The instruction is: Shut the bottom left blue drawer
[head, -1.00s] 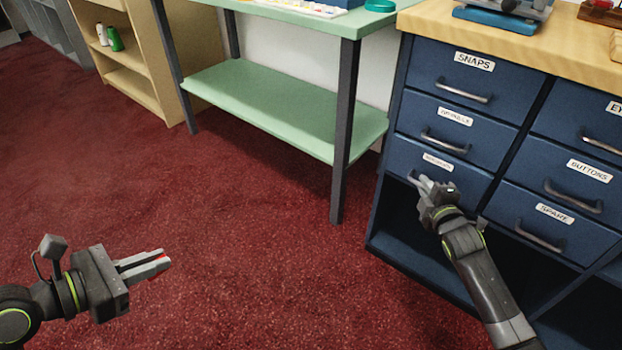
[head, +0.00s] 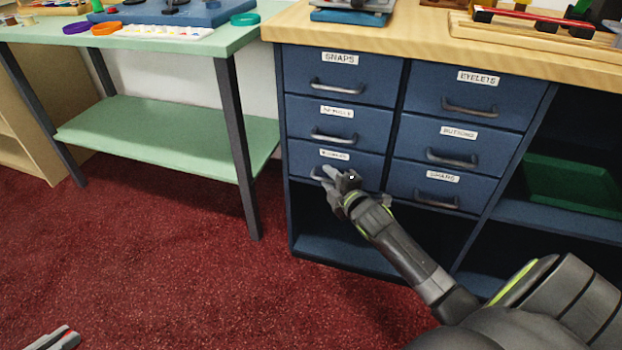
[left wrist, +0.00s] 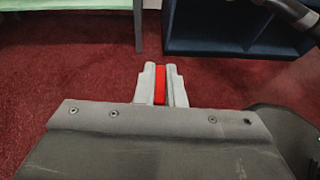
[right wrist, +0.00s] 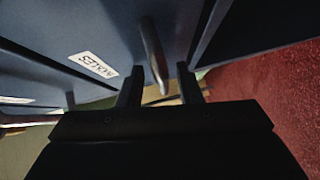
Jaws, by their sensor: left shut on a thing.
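The bottom left blue drawer (head: 366,166) is in the left column of the cabinet, under two other drawers. Its front looks flush or nearly flush with those above; a small gap would be hard to see. My right gripper (head: 328,172) is at its handle and partly hides it. In the right wrist view, the handle (right wrist: 152,55) shows between the two separated fingers of my right gripper (right wrist: 158,82). My left gripper (left wrist: 160,68) is shut on a narrow red thing (left wrist: 160,86), well away from the drawer; its tips show at the head view's lower left corner.
The SNAPS drawer (head: 375,72) and the other drawers look closed. An open compartment (head: 330,238) lies below the drawer. A green table (head: 190,150) stands to the left, and a green bin (head: 575,185) sits to the right. The red carpet in front is clear.

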